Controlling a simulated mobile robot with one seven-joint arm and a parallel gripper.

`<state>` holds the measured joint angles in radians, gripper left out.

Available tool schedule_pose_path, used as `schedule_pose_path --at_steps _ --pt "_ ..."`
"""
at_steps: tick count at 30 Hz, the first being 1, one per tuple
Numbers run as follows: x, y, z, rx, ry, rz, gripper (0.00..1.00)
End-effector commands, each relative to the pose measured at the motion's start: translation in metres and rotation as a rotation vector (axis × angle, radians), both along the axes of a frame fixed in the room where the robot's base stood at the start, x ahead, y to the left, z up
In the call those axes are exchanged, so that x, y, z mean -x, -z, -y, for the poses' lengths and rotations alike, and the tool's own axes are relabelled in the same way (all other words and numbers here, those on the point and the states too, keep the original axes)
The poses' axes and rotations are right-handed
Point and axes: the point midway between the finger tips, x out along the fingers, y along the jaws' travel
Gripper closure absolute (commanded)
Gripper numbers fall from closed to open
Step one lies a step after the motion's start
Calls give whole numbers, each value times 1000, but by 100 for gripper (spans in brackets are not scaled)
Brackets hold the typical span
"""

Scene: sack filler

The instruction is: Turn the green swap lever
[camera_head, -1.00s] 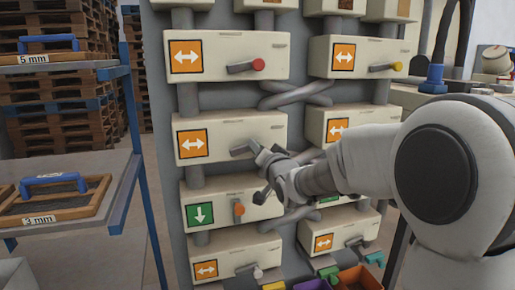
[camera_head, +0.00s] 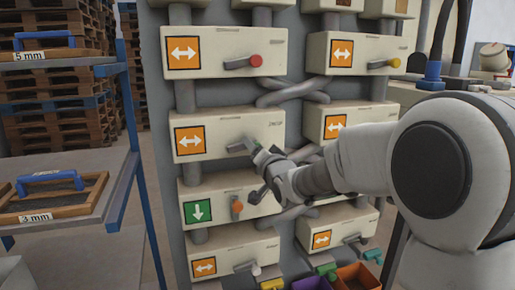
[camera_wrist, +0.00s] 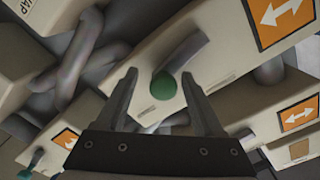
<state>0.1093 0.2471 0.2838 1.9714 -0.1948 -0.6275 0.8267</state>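The green swap lever is a grey bar with a round green knob (camera_wrist: 163,86), mounted on a cream box with an orange double-arrow sign. In the wrist view the knob shows between the two spread fingers of my gripper (camera_wrist: 158,74). A gap shows on each side of the knob; I cannot tell its exact depth between the fingers. In the head view my gripper (camera_head: 257,170) is at the right front of that box (camera_head: 213,135). The lever's grey bar (camera_head: 240,145) shows there, but its knob is hidden behind my gripper.
Above is a box with a red-knobbed lever (camera_head: 255,61); to its right is a yellow-knobbed lever (camera_head: 393,63). Below, an orange-knobbed lever (camera_head: 237,207) is close to my gripper, beside a green down-arrow sign (camera_head: 198,212). Grey crossing pipes (camera_head: 292,92) run between the columns. A shelf (camera_head: 85,165) stands left.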

Motion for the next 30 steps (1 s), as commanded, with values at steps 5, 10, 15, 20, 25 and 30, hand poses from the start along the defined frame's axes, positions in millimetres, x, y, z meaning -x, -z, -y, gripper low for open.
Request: schedule_pose_path --at_steps 5,10,15,20,25,30 --pt "0 -3 0 -2 0 6 31" --pt "11 -5 4 0 2 8 31" --pt "39 -7 12 1 2 8 31" --pt "72 -7 21 1 2 8 31" --pt "108 -6 31 1 2 7 31" --pt "139 -6 40 0 1 6 31"
